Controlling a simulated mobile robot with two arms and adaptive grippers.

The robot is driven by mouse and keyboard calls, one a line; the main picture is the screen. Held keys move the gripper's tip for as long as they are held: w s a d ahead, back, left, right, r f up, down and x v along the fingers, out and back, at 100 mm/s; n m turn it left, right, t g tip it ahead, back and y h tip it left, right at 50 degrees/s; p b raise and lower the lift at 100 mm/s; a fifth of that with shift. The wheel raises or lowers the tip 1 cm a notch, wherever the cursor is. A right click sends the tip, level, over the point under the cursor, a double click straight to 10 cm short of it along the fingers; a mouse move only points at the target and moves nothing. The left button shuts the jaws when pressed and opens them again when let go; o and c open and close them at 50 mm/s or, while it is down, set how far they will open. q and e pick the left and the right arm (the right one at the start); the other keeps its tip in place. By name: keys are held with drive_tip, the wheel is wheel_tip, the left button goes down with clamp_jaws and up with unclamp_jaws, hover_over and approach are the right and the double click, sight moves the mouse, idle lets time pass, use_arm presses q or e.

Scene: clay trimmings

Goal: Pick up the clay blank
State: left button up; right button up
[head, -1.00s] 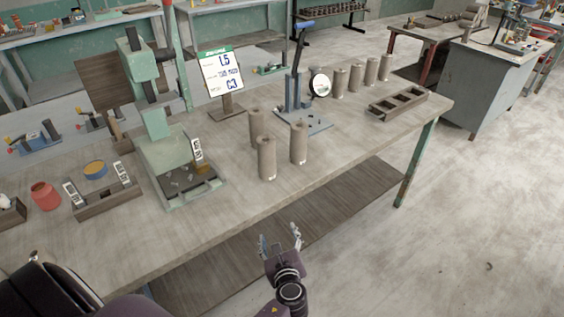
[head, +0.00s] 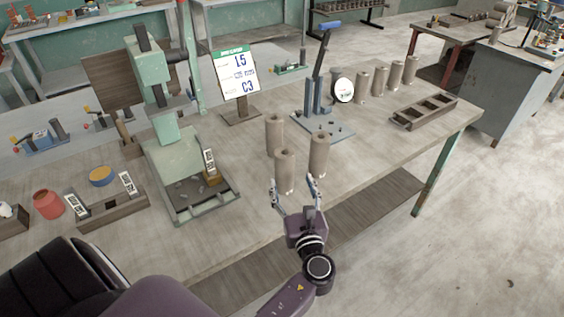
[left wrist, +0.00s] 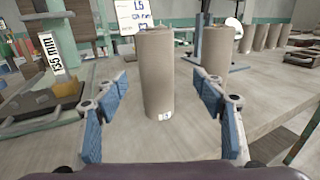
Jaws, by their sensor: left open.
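Three brown clay blanks stand upright as a group on the workbench. The front clay blank (head: 284,172) is the nearest to my left gripper. Behind it stand another clay blank (head: 273,135) and, to the right, a third clay blank (head: 319,153). My left gripper (head: 295,185) is open and empty at the front edge of the group. In the left wrist view the front blank (left wrist: 156,75) stands upright beyond and between the blue-padded open fingers, with a small label at its foot. The right blank (left wrist: 217,55) stands further back. My right gripper is not in view.
A green press (head: 182,165) stands left of the blanks, a sign (head: 236,75) behind them. A lever tool with a blue base (head: 325,128) is behind right. Several more blanks (head: 379,82) stand in a row beside a slotted wooden rack (head: 424,110). The bench front right is clear.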

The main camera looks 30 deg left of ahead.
sight(287, 170)
use_arm(q)
drive_tip(key=shift+x, duration=1.05)
drive_tip(key=shift+w+a+r+p, duration=0.6)
drive_tip(key=shift+w+a+p, duration=0.05)
drive_tip(key=shift+a+p, duration=0.25)
drive_tip(key=x, duration=0.2)
drive_tip(key=shift+w+a+f, duration=0.2)
drive_tip(key=shift+a, duration=0.15)
drive_tip(key=shift+w+a+f, duration=0.1)
drive_tip(key=shift+w+a, duration=0.15)
drive_tip(key=shift+a, duration=0.1)
drive_tip(key=c, duration=0.7)
clamp_jaws()
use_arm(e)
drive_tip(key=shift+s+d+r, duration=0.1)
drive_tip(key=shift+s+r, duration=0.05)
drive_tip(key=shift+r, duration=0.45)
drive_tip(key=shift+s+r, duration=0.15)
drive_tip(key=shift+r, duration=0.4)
